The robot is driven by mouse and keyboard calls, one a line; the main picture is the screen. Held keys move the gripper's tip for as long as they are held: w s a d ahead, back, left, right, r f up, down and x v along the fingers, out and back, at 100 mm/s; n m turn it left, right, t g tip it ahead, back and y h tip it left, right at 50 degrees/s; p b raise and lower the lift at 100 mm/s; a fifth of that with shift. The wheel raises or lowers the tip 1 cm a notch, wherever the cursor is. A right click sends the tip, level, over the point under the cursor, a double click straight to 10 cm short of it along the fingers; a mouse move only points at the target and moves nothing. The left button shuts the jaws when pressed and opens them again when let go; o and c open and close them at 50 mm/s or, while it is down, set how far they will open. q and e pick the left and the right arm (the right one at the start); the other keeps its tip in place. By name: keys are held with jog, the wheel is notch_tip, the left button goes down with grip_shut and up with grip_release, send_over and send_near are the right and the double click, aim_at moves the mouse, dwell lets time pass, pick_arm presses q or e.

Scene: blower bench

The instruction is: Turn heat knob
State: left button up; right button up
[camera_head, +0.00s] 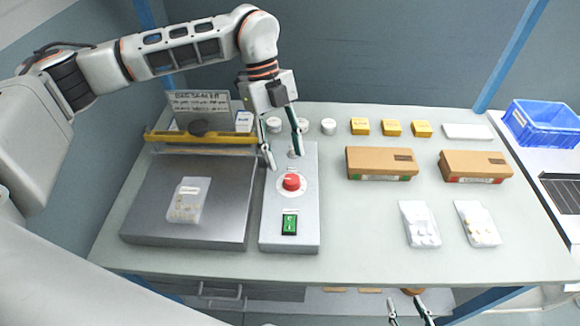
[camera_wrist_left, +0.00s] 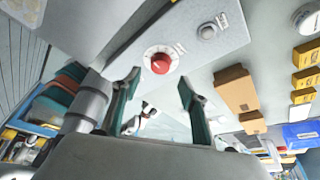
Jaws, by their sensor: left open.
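A red knob (camera_head: 291,182) with a pale dial ring sits on the grey control panel (camera_head: 275,236). It also shows in the left wrist view (camera_wrist_left: 160,63), just beyond and between my fingertips. A green switch (camera_head: 290,223) is on the panel's near part. A small grey round control (camera_wrist_left: 208,31) is on its far part. The panel's labels are too small to read. My left gripper (camera_head: 283,160) is open and empty above the panel, by the red knob's far side; contact does not show. My right gripper (camera_head: 408,303) is open and empty beyond the bench's front edge.
Left of the panel is a sealer with a yellow bar (camera_head: 205,137) and a bag (camera_head: 186,200) on its plate. Brown boxes (camera_head: 382,163), yellow blocks (camera_head: 360,127) and two white bags (camera_head: 420,223) lie to the right. A blue crate (camera_head: 541,123) stands far right.

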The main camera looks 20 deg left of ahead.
aim_at(292, 179)
pick_arm(q)
jog(key=shift+x, duration=3.1)
jog(key=c, duration=1.1)
